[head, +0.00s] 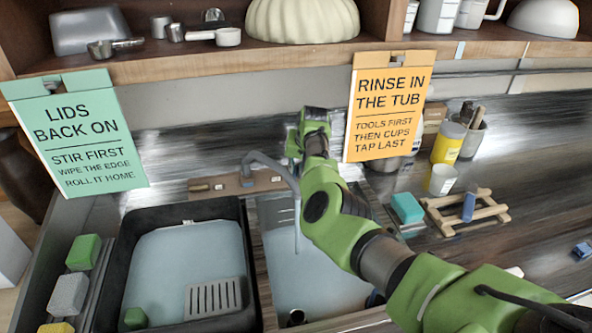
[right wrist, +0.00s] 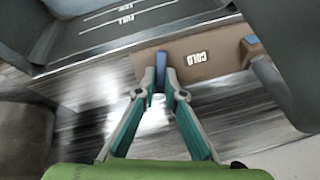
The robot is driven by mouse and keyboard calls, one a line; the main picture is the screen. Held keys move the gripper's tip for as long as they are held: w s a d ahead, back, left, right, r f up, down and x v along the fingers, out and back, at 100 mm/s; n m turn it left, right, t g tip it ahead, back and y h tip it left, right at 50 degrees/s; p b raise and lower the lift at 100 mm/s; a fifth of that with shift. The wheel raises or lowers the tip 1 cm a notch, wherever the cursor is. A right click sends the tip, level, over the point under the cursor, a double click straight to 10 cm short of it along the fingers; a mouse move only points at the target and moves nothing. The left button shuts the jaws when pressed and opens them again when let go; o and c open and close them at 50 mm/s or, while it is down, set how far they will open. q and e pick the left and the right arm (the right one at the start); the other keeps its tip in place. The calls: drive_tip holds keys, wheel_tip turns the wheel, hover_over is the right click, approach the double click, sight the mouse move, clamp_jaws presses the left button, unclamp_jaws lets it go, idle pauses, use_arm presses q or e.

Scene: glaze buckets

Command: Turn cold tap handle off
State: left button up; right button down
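The cold tap handle (right wrist: 159,76) is a small blue lever at the end of a brown tap board (right wrist: 225,55) marked COLD. My right gripper (right wrist: 160,82) has its two fingertips close together, one on each side of the handle, and looks shut on it. In the head view my green right arm reaches over the tub and hides the handle and the fingertips. The grey tap spout (head: 271,160) rises from the board (head: 232,184) and curves down over the right basin (head: 300,268). My left gripper is not in view.
A black-rimmed left basin (head: 128,250) holds a pale grating (head: 213,297). A green sign (head: 76,133) and an orange sign (head: 388,105) hang from the shelf above. A teal sponge (head: 406,207), wooden rack (head: 465,211) and yellow pot (head: 448,143) stand on the right counter.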

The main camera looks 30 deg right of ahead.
idle(0.4)
drive_tip(key=m+p, duration=0.2)
drive_tip(key=m, duration=0.1)
drive_tip(key=shift+s+d+t+y, duration=0.15)
drive_tip(key=shift+t+y, duration=0.15)
drive_tip(key=m+p, duration=0.2)
drive_tip(key=m, duration=0.1)
drive_tip(key=shift+s+d+m+t, duration=0.1)
drive_tip(key=shift+s+m+t, duration=0.05)
drive_tip(key=shift+m+t, duration=0.2)
drive_tip(key=m+p, duration=0.1)
drive_tip(key=m, duration=0.1)
drive_tip(key=m+p, duration=0.1)
drive_tip(key=m, duration=0.1)
drive_tip(key=shift+s+f+t+y+p, duration=0.15)
drive_tip(key=shift+t+y+p, duration=0.15)
drive_tip(key=shift+t+p, duration=0.1)
drive_tip(key=shift+f+m+t+p, duration=0.2)
drive_tip(key=shift+m+p, duration=0.35)
drive_tip(key=shift+m, duration=0.7)
drive_tip(key=c, duration=2.1)
unclamp_jaws()
drive_tip(key=shift+c, duration=0.2)
